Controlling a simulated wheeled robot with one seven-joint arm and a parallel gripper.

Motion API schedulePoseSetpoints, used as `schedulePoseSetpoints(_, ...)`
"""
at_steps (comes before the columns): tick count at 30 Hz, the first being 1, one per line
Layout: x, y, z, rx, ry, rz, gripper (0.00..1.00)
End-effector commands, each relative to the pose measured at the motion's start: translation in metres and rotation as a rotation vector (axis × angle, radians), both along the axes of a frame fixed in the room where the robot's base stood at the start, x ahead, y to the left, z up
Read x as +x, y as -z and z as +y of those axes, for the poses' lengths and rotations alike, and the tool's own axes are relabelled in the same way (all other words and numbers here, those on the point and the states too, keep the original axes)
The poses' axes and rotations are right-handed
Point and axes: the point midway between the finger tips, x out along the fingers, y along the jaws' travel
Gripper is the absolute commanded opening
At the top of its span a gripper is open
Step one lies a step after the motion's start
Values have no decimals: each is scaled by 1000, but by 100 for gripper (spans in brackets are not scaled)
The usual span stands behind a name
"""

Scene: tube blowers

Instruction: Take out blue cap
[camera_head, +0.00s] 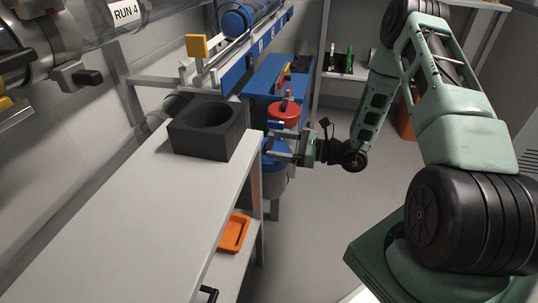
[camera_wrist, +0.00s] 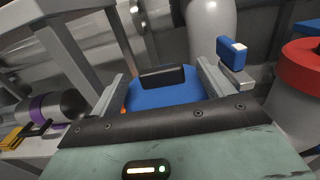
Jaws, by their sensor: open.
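The blue cap (camera_wrist: 165,96) with a black bar handle (camera_wrist: 162,76) shows in the wrist view, between the two fingers of my gripper (camera_wrist: 163,70). The fingers are open, one on each side of it, and I see no firm grip. How deep the fingers reach around it, and whether they touch it, I cannot tell. In the head view my gripper (camera_head: 272,145) points left beside the end of the bench, just below a red lid (camera_head: 285,113). There the cap is mostly hidden by the fingers.
A grey bench (camera_head: 130,190) carries a black block with a round hole (camera_head: 205,128). An orange tray (camera_head: 234,232) lies on the shelf below. In the wrist view, a blue-tipped lever (camera_wrist: 232,52) and a red-topped container (camera_wrist: 300,65) stand close on the right. The floor (camera_head: 320,215) is clear.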

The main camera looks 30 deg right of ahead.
Motion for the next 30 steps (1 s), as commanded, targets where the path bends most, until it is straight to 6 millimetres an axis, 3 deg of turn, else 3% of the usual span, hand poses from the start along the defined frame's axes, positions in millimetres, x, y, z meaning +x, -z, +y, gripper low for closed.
schedulePoseSetpoints(4, 11, 1, 11, 0, -1, -1, 80)
schedulePoseSetpoints(11, 12, -1, 12, 1, 0, -1, 80)
schedulePoseSetpoints(12, 12, -1, 12, 1, 0, -1, 77)
schedulePoseSetpoints(17, 12, 0, 12, 1, 0, -1, 33)
schedulePoseSetpoints(18, 12, 0, 12, 1, 1, -1, 30)
schedulePoseSetpoints(26, 12, -2, 12, 0, 1, -1, 30)
schedulePoseSetpoints(30, 12, -18, 11, 0, 1, -3, 30)
